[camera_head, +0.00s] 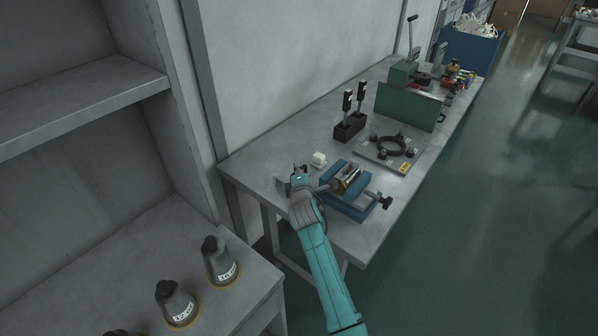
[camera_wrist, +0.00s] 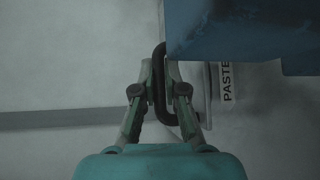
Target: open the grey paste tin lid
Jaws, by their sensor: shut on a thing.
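My gripper (camera_wrist: 161,80) is shut on a black loop handle (camera_wrist: 159,62) in the wrist view, with one finger on each side of its bar. The handle's lower end reaches toward a grey tin (camera_wrist: 205,95) with a white label reading PASTE (camera_wrist: 227,82). The tin is partly hidden by a finger and by a blue block above it. I cannot tell whether its lid is open. In the head view my gripper (camera_head: 299,173) is low over the near end of the bench, left of the blue vise; the handle is hard to make out there.
The blue vise (camera_head: 347,206) stands close to the right of my gripper. A small white object (camera_head: 318,159) is just behind. A black stand (camera_head: 349,128), a plate with a black ring (camera_head: 391,146) and a green machine (camera_head: 408,105) stand farther back. Weights occupy a shelf at lower left.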

